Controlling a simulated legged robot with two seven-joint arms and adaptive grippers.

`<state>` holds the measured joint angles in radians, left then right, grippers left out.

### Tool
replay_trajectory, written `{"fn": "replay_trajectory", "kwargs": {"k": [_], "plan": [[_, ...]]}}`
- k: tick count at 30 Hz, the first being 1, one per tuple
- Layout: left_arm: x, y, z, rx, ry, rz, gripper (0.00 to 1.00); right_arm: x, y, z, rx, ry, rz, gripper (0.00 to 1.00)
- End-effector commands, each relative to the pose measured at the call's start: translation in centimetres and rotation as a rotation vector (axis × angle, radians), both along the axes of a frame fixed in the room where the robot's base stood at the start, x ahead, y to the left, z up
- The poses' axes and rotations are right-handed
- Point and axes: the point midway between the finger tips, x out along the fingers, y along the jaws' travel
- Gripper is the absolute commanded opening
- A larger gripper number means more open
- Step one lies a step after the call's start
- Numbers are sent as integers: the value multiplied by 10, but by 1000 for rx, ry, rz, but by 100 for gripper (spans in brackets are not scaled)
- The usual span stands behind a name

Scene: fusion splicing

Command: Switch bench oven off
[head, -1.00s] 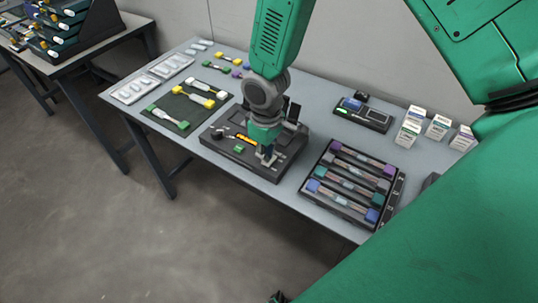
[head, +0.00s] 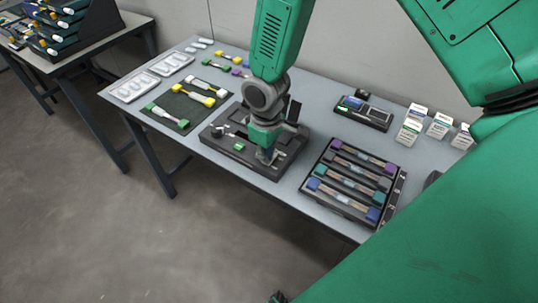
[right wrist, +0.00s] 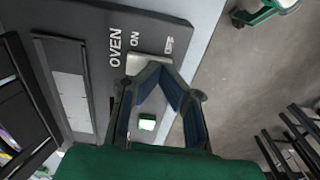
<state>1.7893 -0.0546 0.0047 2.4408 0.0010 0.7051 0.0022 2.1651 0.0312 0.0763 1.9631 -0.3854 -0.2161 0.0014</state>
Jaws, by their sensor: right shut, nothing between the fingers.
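The bench oven (head: 285,166) is a black, flat unit near the middle of the table.
A black tray of several capped strips (head: 350,180) stands right of the oven. A dark mat with connectors (head: 184,112) lies to the left. A small device (head: 362,113) and white boxes (head: 438,126) stand at the back right. The floor in front is clear.

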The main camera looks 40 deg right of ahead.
Motion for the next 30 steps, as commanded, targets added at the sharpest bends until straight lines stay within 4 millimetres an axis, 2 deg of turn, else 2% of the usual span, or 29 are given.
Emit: {"fn": "replay_trajectory", "kwargs": {"k": [8, 30], "plan": [[0, 0, 8, 0, 0, 0, 19, 0, 0, 8, 0, 0, 0, 0], [0, 0, 65, 0, 0, 0, 19, 0, 0, 68, 0, 0, -1, 0]]}}
